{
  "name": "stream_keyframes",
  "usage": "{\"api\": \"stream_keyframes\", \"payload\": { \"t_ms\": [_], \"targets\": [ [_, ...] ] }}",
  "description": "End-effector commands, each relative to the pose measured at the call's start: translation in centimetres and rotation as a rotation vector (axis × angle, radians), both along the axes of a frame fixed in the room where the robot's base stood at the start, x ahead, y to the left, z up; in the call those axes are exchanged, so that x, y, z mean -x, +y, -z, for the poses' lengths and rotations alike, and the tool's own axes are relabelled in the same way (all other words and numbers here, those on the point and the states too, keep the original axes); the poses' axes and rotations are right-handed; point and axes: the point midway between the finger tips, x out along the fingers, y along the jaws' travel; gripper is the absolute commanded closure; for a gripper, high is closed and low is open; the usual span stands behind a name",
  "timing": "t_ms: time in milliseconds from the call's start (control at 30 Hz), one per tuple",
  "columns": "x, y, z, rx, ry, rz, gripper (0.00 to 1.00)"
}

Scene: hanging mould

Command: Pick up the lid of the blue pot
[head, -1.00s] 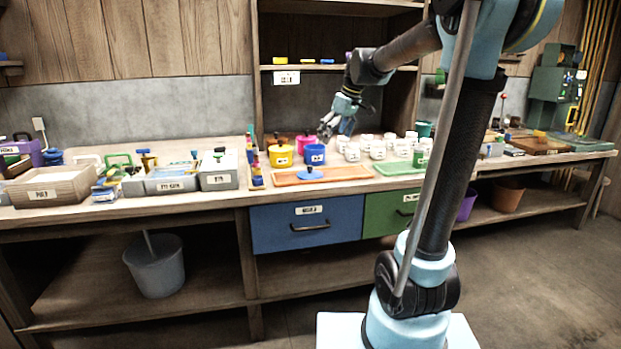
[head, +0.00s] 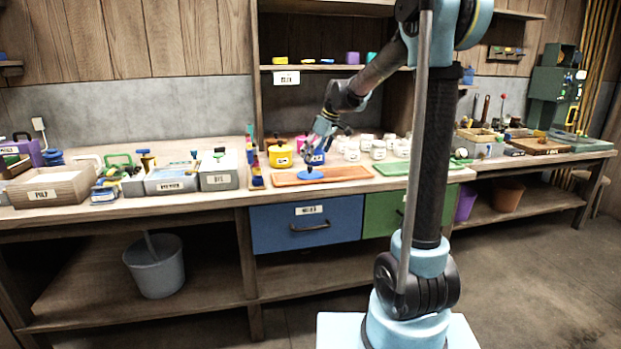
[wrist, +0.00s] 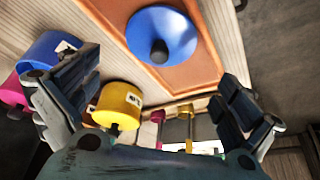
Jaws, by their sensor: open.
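The blue lid (head: 308,175), a round disc with a dark knob, lies on the orange tray (head: 350,173). In the wrist view the lid (wrist: 178,28) sits at the top centre, flat on the tray (wrist: 203,70). The blue pot (head: 317,160) stands behind the tray, partly hidden by my gripper (head: 310,148). The pot (wrist: 42,50) shows at the left of the wrist view, beyond one finger. My gripper (wrist: 158,80) is open and empty, just above the lid, its fingers spread on either side of the view.
A yellow pot (head: 280,157) with its lid on stands left of the blue pot; it also shows between my fingers in the wrist view (wrist: 122,100). Several white jars (head: 378,149) stand to the right. A green tray (head: 407,169) lies right of the orange one.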

Motion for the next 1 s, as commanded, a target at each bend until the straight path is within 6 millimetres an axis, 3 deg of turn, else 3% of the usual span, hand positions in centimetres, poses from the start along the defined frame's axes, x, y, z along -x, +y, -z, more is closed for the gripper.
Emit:
{"api": "stream_keyframes", "payload": {
  "t_ms": [333, 633, 967, 1000],
  "targets": [
    [-0.6, 0.8, 2.4, 0.000, 0.000, 0.000, 0.00],
    [-1.4, 1.9, 6.0, 0.000, 0.000, -0.001, 0.00],
    [-1.4, 2.1, 6.6, 0.000, 0.000, 0.000, 0.00],
    [-1.4, 2.0, 6.6, 0.000, 0.000, 0.000, 0.07]
  ]
}}
